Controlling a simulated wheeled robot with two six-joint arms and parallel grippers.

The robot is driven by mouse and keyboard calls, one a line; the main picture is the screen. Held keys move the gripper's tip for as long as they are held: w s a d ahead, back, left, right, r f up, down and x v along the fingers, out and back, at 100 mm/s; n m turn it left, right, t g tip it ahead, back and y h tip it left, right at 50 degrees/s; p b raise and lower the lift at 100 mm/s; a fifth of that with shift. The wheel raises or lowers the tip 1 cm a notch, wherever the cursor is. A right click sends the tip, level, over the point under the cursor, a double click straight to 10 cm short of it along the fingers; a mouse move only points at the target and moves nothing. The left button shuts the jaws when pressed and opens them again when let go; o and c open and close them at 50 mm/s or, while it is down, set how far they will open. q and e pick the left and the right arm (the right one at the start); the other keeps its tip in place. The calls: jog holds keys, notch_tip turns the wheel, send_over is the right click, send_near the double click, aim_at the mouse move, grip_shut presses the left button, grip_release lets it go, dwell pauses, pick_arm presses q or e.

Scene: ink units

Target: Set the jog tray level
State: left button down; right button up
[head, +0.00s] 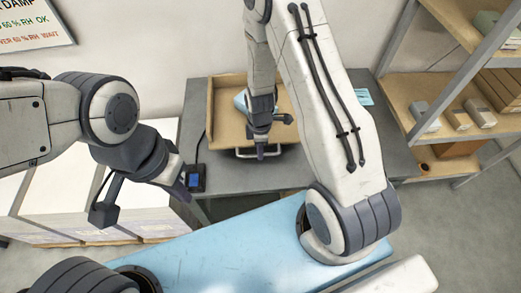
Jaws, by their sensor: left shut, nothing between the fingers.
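The jog tray (224,112), a wooden tray with raised sides, sits on the grey table (225,179) in the middle of the head view. A pale metal handle (240,154) shows at its near edge. My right gripper (261,150) points down over this near edge, close to the handle. I cannot tell whether it touches the handle or how its fingers stand. My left gripper (183,190) is shut and empty, left of the tray, near a small device with a blue screen (195,179). My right arm hides the tray's right part, so its tilt is unclear.
A light-blue item (241,100) lies in the tray. White stacks (60,195) stand at left. A metal-framed shelf (400,92) with boxes stands at right. A humidity sign (32,25) hangs on the wall. A pale blue card (362,96) lies on the table.

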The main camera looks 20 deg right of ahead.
jog(key=o, duration=0.3)
jog(key=shift+s+a+f, duration=0.1)
jog(key=shift+s+f, duration=0.05)
jog(key=shift+s, duration=0.45)
jog(key=shift+o, duration=0.2)
jog(key=shift+w, duration=0.15)
notch_tip(320, 180, up, 10)
jog(key=b, duration=0.1)
jog(key=shift+w+r+b, duration=0.25)
jog(key=shift+w+b, duration=0.05)
jog(key=shift+w, duration=0.05)
